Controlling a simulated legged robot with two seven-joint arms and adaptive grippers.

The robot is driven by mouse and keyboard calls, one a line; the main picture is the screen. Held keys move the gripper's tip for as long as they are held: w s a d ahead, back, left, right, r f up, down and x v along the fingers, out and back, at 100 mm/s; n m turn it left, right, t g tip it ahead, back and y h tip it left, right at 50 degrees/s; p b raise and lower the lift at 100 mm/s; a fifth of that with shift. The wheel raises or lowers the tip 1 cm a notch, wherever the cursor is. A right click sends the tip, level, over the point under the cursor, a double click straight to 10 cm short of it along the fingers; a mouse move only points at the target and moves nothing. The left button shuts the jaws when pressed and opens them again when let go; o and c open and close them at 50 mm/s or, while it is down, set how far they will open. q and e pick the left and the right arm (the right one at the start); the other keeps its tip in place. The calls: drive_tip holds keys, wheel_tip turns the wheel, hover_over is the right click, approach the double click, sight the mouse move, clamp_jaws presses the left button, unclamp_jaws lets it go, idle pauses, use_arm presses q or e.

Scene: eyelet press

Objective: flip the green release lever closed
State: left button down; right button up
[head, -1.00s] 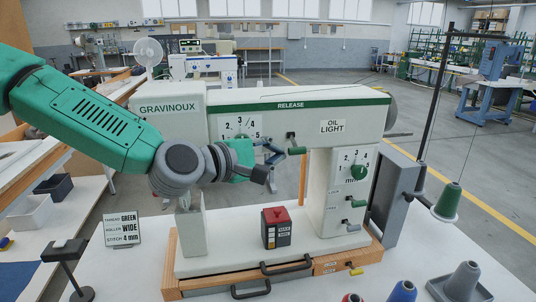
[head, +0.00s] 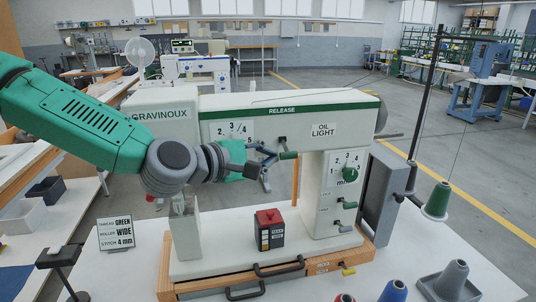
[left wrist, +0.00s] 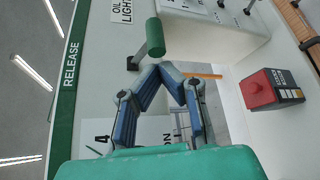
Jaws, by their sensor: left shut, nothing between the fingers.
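The green release lever (head: 288,155) sticks out from the front of the white sewing machine (head: 290,127), below the green RELEASE stripe. In the left wrist view its green knob (left wrist: 155,37) stands on a short grey stem. My left gripper (head: 276,157) is shut and empty, its blue-grey fingertips just to the left of the knob. In the left wrist view the fingertips (left wrist: 164,69) lie right beside the knob; I cannot tell whether they touch it. My right gripper is out of view.
A red-topped box (head: 270,230) stands on the machine bed below the gripper. A thread stand with a green spool (head: 437,200) is farther right. A sign (head: 115,233) stands at left.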

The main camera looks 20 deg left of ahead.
use_arm(q)
drive_tip(key=shift+d+r, duration=0.15)
drive_tip(key=shift+d, duration=0.05)
drive_tip(key=shift+s+r+n+g+h+p, duration=0.15)
drive_tip(key=shift+r+n+g+p, duration=0.2)
drive_tip(key=shift+n+g+p, duration=0.65)
drive_tip(key=shift+s+r+n+g+h+p, duration=0.15)
drive_tip(key=shift+r+n+p, duration=0.3)
drive_tip(key=shift+p, duration=1)
drive_tip(key=shift+w+r+n+g+p, duration=0.1)
drive_tip(key=shift+r+n+g+p, duration=0.1)
drive_tip(key=shift+n+g+p, duration=0.7)
idle(0.6)
drive_tip(key=shift+m+t, duration=0.25)
drive_tip(key=shift+w+r+p, duration=0.15)
drive_tip(key=shift+r+p, duration=0.7)
